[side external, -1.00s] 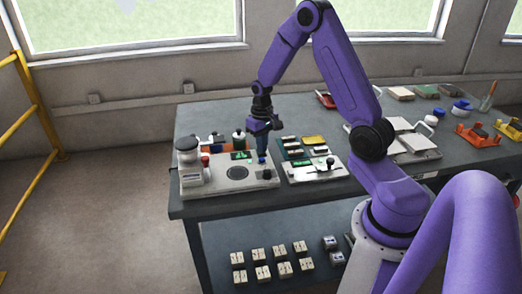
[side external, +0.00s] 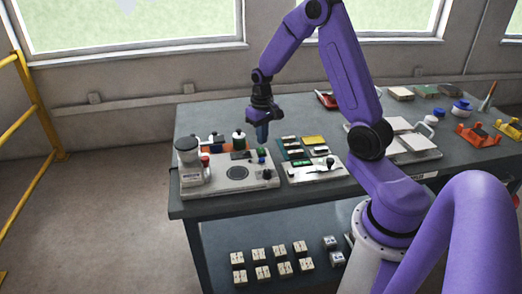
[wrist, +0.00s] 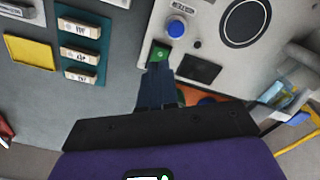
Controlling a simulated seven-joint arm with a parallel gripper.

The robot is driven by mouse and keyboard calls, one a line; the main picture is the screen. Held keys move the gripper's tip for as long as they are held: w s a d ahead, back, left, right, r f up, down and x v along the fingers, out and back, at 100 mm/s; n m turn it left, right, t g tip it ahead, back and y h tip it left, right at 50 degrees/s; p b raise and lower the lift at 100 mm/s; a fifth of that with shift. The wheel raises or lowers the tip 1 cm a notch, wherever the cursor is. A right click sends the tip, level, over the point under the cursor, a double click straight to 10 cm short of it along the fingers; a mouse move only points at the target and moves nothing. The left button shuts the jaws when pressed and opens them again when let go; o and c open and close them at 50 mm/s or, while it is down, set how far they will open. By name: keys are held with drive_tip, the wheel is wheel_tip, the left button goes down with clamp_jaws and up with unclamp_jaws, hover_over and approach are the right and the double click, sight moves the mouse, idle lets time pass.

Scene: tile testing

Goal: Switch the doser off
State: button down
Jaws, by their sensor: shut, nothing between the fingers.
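The doser (side external: 222,184) is the pale grey unit at the left front of the table, with a hopper and a round dark plate. Its display (wrist: 200,68) is dark in both current views. A green switch (wrist: 160,54) and a round blue button (wrist: 176,28) sit beside the display on the panel. My gripper (side external: 262,136) is shut and empty, pointing down over the panel's back right, with its tips above the green switch in the side view. In the wrist view the fingertips (wrist: 156,72) overlap the switch's lower edge, so contact cannot be told there.
A second pale unit (side external: 305,174) stands right of the doser. A teal rack (wrist: 82,45) with labelled pieces and a yellow tile (wrist: 30,53) lie nearby. A dark-capped bottle (side external: 239,140) and an orange item (wrist: 205,100) are behind the doser. Table behind my gripper is clear.

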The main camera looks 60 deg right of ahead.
sight(262, 152)
drive_tip(key=shift+r, duration=1.6)
drive_tip(key=shift+a, duration=0.1)
drive_tip(key=s+a+r+n, duration=0.3)
drive_tip(key=s+a+n, duration=0.15)
drive_tip(key=a, duration=0.45)
drive_tip(key=s+a+r+n, duration=0.25)
drive_tip(key=s+a, duration=0.25)
drive_tip(key=a, duration=0.3)
drive_tip(key=s+a+r+n, duration=0.1)
drive_tip(key=s+n, duration=0.3)
drive_tip(key=s, duration=0.5)
drive_tip(key=s+a+n, duration=0.3)
drive_tip(key=s+n, duration=0.1)
drive_tip(key=s, duration=0.5)
drive_tip(key=shift+a+r+n, duration=0.3)
drive_tip(key=shift+a+r, duration=0.05)
drive_tip(key=shift+r, duration=0.05)
drive_tip(key=shift+w, duration=0.1)
